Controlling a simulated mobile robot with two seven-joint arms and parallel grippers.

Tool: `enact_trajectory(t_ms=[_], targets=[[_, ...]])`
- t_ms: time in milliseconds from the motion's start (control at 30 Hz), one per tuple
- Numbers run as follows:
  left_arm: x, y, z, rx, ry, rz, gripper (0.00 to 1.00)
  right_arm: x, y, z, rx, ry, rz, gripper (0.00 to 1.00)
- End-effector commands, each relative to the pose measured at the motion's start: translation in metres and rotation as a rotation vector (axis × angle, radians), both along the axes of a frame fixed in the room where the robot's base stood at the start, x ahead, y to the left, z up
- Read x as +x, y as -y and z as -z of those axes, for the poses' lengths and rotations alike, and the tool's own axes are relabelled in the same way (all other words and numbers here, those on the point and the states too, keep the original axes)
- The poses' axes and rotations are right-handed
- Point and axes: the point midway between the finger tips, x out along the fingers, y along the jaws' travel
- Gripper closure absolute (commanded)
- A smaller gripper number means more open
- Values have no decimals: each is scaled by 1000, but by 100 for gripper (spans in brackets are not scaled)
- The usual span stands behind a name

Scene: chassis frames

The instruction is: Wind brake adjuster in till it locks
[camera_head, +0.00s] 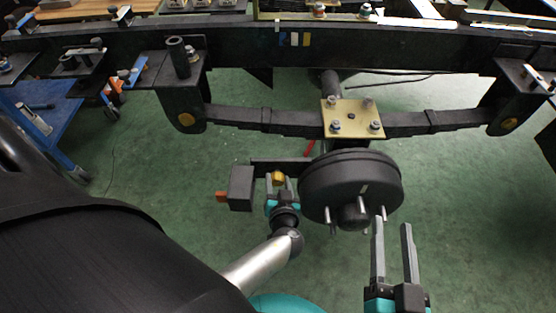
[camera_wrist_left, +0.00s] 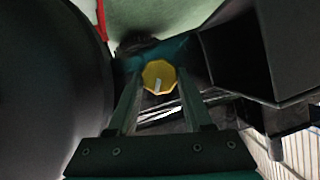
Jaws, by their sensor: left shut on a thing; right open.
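The brake adjuster, a yellow faceted knob (camera_head: 278,176) with a pale mark on its face, sits left of the black brake drum (camera_head: 338,180). It also shows in the left wrist view, as a yellow knob (camera_wrist_left: 155,71) between the fingertips. My left gripper (camera_head: 279,184) is shut on the adjuster, with one finger on each side, and it also shows in the left wrist view (camera_wrist_left: 160,82). My right gripper (camera_head: 392,225) is open and empty, in front of the drum's lower right side, close to its wheel studs. The adjuster's shaft is hidden.
A dark box (camera_head: 241,188) with an orange tip stands left of my left gripper. Above the drum are a leaf spring (camera_head: 263,120) with a yellow plate (camera_head: 351,110) and the long black chassis rail (camera_head: 225,45). A blue cart (camera_head: 48,125) stands left. The green floor is clear at right.

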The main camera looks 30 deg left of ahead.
Motion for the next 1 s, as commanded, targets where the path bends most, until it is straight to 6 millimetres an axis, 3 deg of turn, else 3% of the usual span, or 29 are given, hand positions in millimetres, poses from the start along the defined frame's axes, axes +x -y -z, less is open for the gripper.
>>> enact_trajectory(t_ms=[367, 1000], targets=[[2, 1, -1, 63, -35, 1, 100, 0, 0, 0, 1, 1, 1, 50], [5, 2, 1, 440, -264, 0, 100, 1, 0, -1, 5, 2, 5, 50]])
